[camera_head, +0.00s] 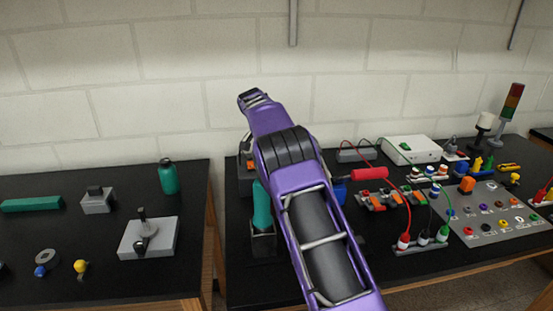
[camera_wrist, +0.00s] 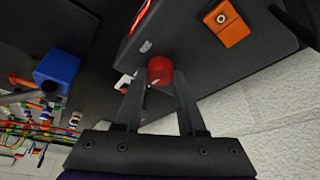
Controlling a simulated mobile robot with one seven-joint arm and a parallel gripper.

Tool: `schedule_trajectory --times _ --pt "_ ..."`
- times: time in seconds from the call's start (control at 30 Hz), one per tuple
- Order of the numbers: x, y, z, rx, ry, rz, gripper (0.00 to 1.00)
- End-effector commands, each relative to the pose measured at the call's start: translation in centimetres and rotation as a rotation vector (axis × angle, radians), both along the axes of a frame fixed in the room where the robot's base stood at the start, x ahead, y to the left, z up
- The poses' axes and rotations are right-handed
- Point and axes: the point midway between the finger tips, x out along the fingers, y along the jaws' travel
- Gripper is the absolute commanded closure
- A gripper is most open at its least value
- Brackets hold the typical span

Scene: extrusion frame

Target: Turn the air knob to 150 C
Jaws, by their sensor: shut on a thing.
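In the wrist view a red round knob (camera_wrist: 160,69) sticks out of the face of a dark box (camera_wrist: 205,55). My gripper (camera_wrist: 158,80) is shut on the knob, with one finger on each side of it. A lit red display (camera_wrist: 138,15) shows in part at the top edge; I cannot read its value. An orange switch (camera_wrist: 226,23) sits on the same face. In the head view my purple arm hides the knob and my fingers, and only a sliver of a dark unit shows beside the arm.
In the head view a teal-handled tool (camera_head: 262,205) stands in a holder close to my arm. A blue block (camera_wrist: 57,68) shows in the wrist view.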

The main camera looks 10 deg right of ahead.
Motion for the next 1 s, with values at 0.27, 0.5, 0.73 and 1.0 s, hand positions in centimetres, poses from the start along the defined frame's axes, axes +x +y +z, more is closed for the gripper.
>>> schedule_trajectory --times 0.27,0.5,0.73,1.0 --pt "0.04 0.07 -0.02 0.0 -0.001 -0.067 1.0" --pt "0.03 0.05 -0.01 0.001 0.001 -0.075 1.0" --pt "0.02 0.06 -0.02 0.0 0.001 -0.074 0.57" --pt "0.03 0.03 -0.02 0.0 0.001 -0.074 0.31"
